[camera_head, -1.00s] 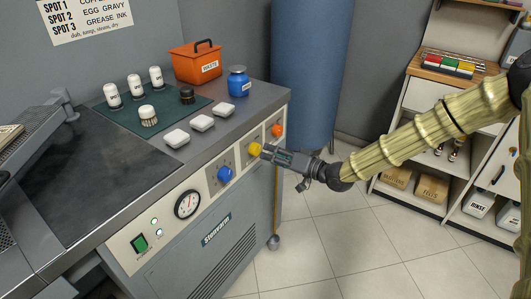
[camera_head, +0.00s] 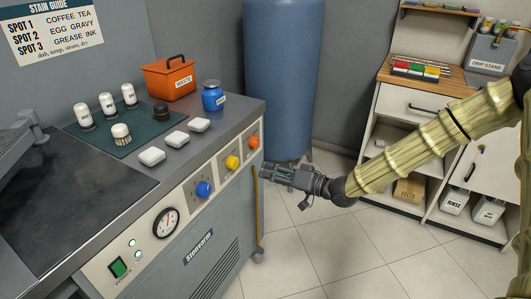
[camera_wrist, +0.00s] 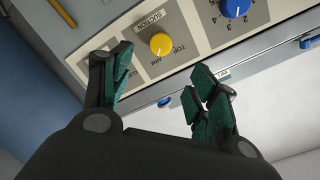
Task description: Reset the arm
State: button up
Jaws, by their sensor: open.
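My gripper (camera_head: 268,174) is at the end of my arm, in front of the steam machine's (camera_head: 200,258) right end. It is open and empty, with clear space between it and the panel. In the wrist view the two green-padded fingers (camera_wrist: 165,95) are spread apart. The yellow knob (camera_wrist: 160,44) shows beyond and between them, and the blue knob (camera_wrist: 234,6) is at the upper right. In the head view the blue knob (camera_head: 204,189), yellow knob (camera_head: 232,162) and orange knob (camera_head: 254,142) line the sloped panel.
A blue tank (camera_head: 283,75) is behind. A shelf unit (camera_head: 405,102) stands right. Floor between is clear.

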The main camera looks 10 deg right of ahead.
jog(key=shift+s+f, duration=0.1)
jog(key=s+f+m+g+h+p, duration=0.2)
jog(key=s+f+g+h+p, duration=0.3)
jog(key=s+f, duration=1.3)
jog(key=s+d+f+g+h+p, duration=0.1)
jog(key=s+d, duration=0.3)
jog(key=s, duration=0.4)
jog(key=s+d+f+g+h+p, duration=0.2)
jog(key=s+d+h+p, duration=0.1)
jog(key=s, duration=0.6)
jog(key=s+d+f+g+h+p, duration=0.1)
jog(key=s+d+h, duration=0.3)
jog(key=s, duration=0.4)
jog(key=shift+s+d+f+g+p, duration=0.4)
jog(key=shift+d+p, duration=0.1)
jog(key=shift+p, duration=0.3)
jog(key=shift+s+d+h, duration=0.1)
jog(key=shift+s+h, duration=0.05)
jog(key=shift+h, duration=0.15)
jog(key=shift+c, duration=0.4)
